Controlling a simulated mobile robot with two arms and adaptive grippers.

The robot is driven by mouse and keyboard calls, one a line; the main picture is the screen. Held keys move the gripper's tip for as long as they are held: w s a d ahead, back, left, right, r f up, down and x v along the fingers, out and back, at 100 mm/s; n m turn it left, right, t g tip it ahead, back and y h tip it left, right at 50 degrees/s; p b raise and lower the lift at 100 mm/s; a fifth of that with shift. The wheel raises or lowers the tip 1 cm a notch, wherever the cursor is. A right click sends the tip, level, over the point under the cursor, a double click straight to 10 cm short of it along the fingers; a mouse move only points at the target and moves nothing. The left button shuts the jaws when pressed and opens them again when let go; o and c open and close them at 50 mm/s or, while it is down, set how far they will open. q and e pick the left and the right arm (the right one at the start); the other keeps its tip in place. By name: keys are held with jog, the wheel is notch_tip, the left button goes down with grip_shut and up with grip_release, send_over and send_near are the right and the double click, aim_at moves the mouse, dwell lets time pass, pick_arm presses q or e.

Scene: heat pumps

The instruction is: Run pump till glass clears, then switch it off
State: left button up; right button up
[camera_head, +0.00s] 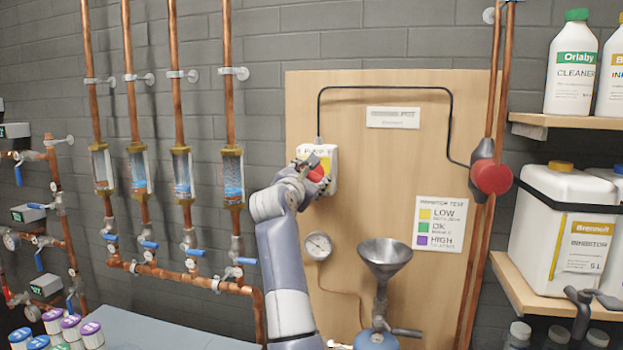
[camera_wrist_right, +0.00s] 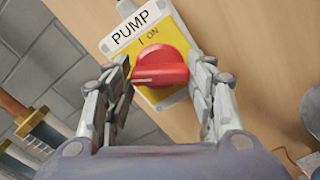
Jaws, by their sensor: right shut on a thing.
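The pump switch (camera_head: 331,157) is a white box with a yellow plate on the wooden board. In the right wrist view its plate (camera_wrist_right: 124,42) reads PUMP, with "I ON" above the red knob (camera_wrist_right: 160,68). My right gripper (camera_head: 315,171) is at the switch, its fingers (camera_wrist_right: 163,84) closed on either side of the knob. The knob's exact setting is hard to tell. Several sight glasses (camera_head: 232,177) sit in the copper pipes at left, holding blue liquid with whitish streaks; whether these are bubbles is unclear. The red pump (camera_head: 491,177) sits on the right pipe. My left gripper is out of view.
A gauge (camera_head: 318,246) and a metal funnel (camera_head: 385,257) are below the switch. A black cable (camera_head: 385,88) runs from switch to pump. Blue-handled valves (camera_head: 246,261) line the lower pipes. Shelves with bottles (camera_head: 573,72) and a canister (camera_head: 565,225) stand at right.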

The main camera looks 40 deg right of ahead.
jog(key=m+b, duration=0.2)
jog(key=m, duration=0.1)
jog(key=m+b, duration=0.1)
jog(key=b, duration=0.1)
jog(key=shift+a+f, duration=0.1)
jog(key=shift+f, duration=0.2)
jog(key=shift+r+m, duration=0.15)
jog(key=shift+m, duration=0.75)
jog(key=shift+r, duration=0.1)
jog(key=shift+f+m+b, duration=0.2)
jog(key=shift+m+b, duration=0.85)
jog(key=shift+m, duration=0.45)
jog(key=shift+r+m+b, duration=0.1)
jog(key=shift+m+b, duration=0.2)
jog(key=shift+m, duration=0.9)
jog(key=o, duration=1.2)
jog(key=shift+r, duration=0.1)
